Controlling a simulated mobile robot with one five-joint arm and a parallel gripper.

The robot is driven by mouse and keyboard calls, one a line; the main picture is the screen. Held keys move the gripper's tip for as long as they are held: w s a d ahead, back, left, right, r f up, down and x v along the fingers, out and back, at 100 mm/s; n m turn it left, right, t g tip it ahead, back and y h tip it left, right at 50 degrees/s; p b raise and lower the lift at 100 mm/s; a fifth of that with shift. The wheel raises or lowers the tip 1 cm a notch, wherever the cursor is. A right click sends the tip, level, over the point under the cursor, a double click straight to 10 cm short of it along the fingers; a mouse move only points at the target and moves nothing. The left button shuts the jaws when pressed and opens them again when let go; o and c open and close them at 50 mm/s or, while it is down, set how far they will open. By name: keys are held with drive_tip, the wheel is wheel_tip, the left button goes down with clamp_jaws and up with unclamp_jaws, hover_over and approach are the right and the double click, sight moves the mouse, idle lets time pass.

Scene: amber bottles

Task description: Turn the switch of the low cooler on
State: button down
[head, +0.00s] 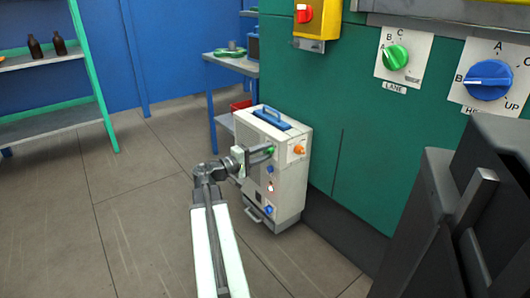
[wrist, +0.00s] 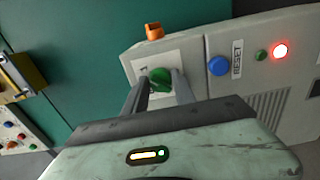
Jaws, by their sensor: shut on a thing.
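The low cooler (head: 285,178) is a pale box on the floor against the green cabinet, with a blue handle on top. Its panel carries a green switch (wrist: 158,80) and an orange knob (wrist: 153,31). My gripper (wrist: 161,78) is shut on the green switch, one finger on each side of it. In the head view my gripper (head: 270,152) reaches the panel from the left. Part of the switch's marking plate is hidden by the fingers, so I cannot read its setting.
Beside the switch are a blue RESET button (wrist: 218,66), a dark green lamp (wrist: 261,55) and a lit red lamp (wrist: 281,50). Large dials (head: 396,57) sit on the green cabinet (head: 350,130) above right. A blue table (head: 232,62) stands behind the cooler. Floor at left is clear.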

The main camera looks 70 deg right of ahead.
idle(0.3)
drive_tip(key=c, duration=1)
unclamp_jaws()
drive_tip(key=shift+c, duration=0.2)
drive_tip(key=v, duration=0.7)
drive_tip(key=shift+w+a, duration=0.25)
drive_tip(key=shift+a, duration=0.05)
drive_tip(key=shift+f, duration=0.1)
